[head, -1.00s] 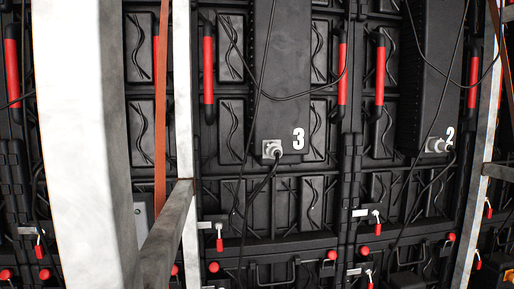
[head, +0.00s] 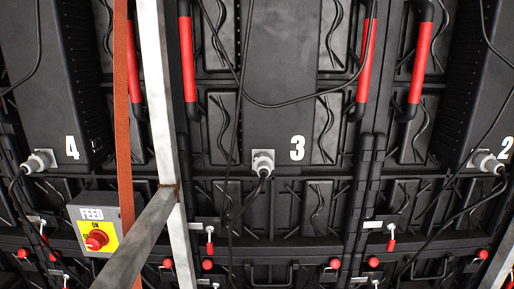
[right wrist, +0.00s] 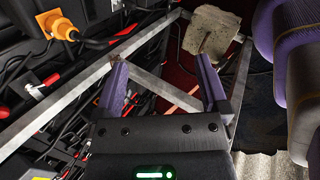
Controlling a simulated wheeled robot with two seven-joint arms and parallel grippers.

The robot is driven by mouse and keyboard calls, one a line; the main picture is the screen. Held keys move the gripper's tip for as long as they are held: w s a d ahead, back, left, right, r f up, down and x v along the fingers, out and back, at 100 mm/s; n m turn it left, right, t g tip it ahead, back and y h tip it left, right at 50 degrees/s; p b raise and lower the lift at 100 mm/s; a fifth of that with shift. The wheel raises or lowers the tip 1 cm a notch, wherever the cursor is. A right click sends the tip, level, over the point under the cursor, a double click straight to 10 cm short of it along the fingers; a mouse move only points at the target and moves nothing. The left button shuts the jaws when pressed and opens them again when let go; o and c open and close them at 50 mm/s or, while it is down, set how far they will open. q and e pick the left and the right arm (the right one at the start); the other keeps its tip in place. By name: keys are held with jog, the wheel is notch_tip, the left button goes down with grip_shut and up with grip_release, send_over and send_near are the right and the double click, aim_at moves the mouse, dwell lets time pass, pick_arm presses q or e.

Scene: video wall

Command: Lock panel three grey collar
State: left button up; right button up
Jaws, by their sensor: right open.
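Panel three (head: 284,95) is a black box with a white number 3, near the middle of the head view. Its grey collar (head: 263,157) sits at the panel's lower edge, with a black cable leaving its underside. Whether the collar is locked cannot be told. My right gripper (right wrist: 160,62) is open and empty in the right wrist view, its two purple fingers apart. It does not show in the head view and is away from the collar. My left gripper is in neither view.
Panel four's connector (head: 40,161) and panel two's connector (head: 487,162) flank panel three. A FEED switch box (head: 94,224) hangs at lower left. A metal post (head: 160,90) and a slanted bar (head: 138,238) stand before the wall. An orange connector (right wrist: 58,26) shows in the right wrist view.

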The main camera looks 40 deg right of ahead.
jog(key=w+d+r+n+t+h+p, duration=0.1)
jog(key=w+d+r+n+t+p, duration=0.25)
jog(key=r, duration=0.75)
jog(key=w+r+n+h+p, duration=0.2)
jog(key=w+r+p, duration=0.4)
jog(key=r, duration=0.5)
jog(key=n+t+h+p, duration=0.3)
jog(key=t+h+p, duration=0.25)
jog(key=p, duration=0.25)
send_near(264, 166)
jog(key=x, duration=0.3)
jog(key=shift+y, duration=0.45)
jog(key=x, duration=0.9)
jog(key=shift+w+d+f+p, duration=0.1)
jog(key=shift+d+f+p, duration=0.2)
jog(key=shift+f+p, duration=0.1)
